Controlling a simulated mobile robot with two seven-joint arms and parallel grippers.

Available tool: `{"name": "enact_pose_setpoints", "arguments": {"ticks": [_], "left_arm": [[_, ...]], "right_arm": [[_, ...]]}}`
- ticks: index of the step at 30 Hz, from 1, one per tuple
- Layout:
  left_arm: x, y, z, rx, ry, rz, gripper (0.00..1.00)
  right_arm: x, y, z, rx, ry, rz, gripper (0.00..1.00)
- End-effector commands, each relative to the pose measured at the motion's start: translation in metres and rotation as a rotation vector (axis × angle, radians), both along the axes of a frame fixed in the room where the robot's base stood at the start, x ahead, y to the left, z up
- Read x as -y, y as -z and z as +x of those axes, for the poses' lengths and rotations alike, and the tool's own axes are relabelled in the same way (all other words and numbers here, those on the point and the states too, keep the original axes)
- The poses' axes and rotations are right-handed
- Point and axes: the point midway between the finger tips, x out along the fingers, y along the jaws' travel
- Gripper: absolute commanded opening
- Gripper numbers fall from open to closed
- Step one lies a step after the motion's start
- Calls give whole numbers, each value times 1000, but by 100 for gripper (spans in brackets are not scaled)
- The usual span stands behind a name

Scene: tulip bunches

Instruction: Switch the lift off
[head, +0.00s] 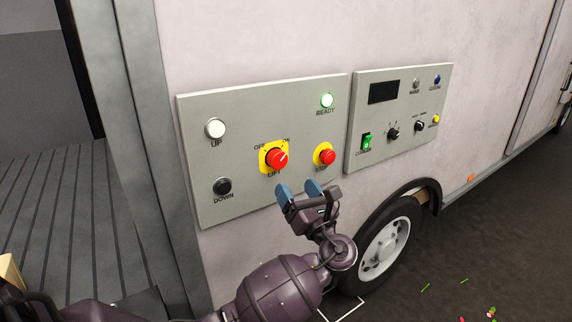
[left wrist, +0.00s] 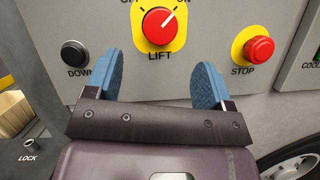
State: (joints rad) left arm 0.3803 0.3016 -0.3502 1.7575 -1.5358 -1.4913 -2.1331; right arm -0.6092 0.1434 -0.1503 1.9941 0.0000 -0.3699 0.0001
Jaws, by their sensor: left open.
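The lift switch (head: 276,159) is a red rotary knob on a yellow plate, on the grey control panel (head: 240,110) fixed to the truck's side. In the left wrist view, the knob (left wrist: 160,26) has its white pointer turned up and right, toward ON. My left gripper (head: 302,190) is open and empty, just below and in front of the knob. In the left wrist view its blue fingers (left wrist: 158,80) are spread below the knob, apart from it. My right gripper is not in view.
The red STOP button (head: 325,156) is close to the right of the knob. The UP button (head: 215,128) and DOWN button (head: 222,186) are to the left. A second panel (head: 400,110) with a green cooling switch (head: 366,142) is farther right. A wheel (head: 384,246) sits below.

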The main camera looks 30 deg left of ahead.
Motion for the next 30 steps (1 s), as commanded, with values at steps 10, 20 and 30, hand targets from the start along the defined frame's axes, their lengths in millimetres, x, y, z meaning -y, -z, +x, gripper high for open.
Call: {"name": "enact_pose_setpoints", "arguments": {"ticks": [10, 20, 30], "left_arm": [[-49, -23, 25, 1, 1, 0, 76], [-70, -32, 36, 0, 2, 0, 76], [-71, -32, 36, 0, 2, -2, 66]], "right_arm": [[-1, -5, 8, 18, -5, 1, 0], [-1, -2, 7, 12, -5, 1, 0], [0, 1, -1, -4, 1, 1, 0]]}}
